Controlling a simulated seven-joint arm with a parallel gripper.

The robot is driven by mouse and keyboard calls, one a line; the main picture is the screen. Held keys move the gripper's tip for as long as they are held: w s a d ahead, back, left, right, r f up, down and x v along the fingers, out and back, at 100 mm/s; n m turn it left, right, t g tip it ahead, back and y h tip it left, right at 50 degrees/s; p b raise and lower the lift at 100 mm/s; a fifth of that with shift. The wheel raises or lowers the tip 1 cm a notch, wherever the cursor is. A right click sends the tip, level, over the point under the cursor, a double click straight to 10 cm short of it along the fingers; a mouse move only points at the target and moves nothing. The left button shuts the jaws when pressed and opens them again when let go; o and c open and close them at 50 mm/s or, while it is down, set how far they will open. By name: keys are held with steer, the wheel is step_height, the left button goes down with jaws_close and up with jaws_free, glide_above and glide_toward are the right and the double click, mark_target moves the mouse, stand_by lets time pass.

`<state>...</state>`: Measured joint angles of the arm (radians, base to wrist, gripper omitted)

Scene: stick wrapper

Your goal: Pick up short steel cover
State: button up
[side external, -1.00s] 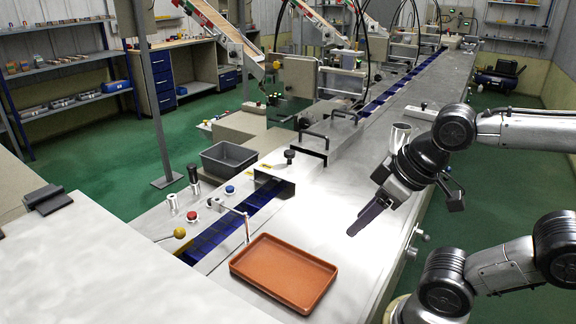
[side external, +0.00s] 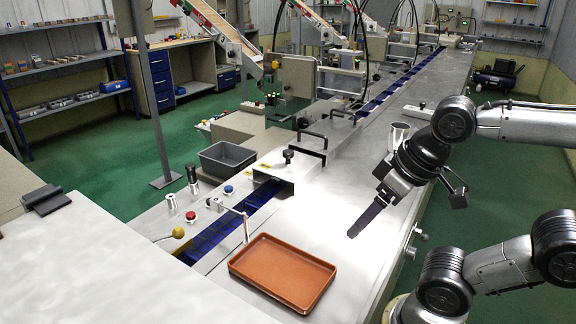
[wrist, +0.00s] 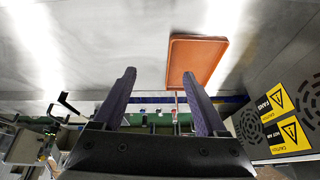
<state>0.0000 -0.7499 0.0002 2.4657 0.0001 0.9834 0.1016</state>
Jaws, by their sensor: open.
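A steel cover section with a black knob (side external: 303,171) sits over the blue conveyor channel in the side view. Behind it is a longer steel cover (side external: 330,130) with two black bar handles. I cannot tell for certain which one is the short cover. My gripper (side external: 352,235) is open and empty above the steel table, right of the covers and apart from them. In the wrist view, its two dark fingers (wrist: 160,76) are spread with nothing held between them.
An orange tray (side external: 282,270) lies on the steel table (side external: 350,180) front of the covers; it also shows in the wrist view (wrist: 195,60). A grey bin (side external: 228,158), red and blue buttons, and a yellow-knobbed lever stand left of the blue conveyor (side external: 215,235).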

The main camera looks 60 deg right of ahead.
steer(key=w+d+r+m+g, duration=0.1)
steer(key=w+d+r+m, duration=0.15)
steer(key=w+r, duration=0.55)
steer(key=w+d+r+m, duration=0.2)
steer(key=w+r+m, duration=0.25)
steer(key=r, duration=0.45)
steer(key=m+g, duration=0.4)
steer(key=m, duration=0.1)
glide_above(288, 151)
step_height(288, 151, down, 11)
steer(key=f, duration=0.7)
steer(key=shift+s+f, duration=0.2)
steer(key=shift+s, duration=0.1)
steer(key=shift+w+f, duration=0.15)
steer(key=shift+f, duration=1.25)
steer(key=shift+w+f, duration=0.15)
steer(key=shift+f, duration=1.2)
jaws_close()
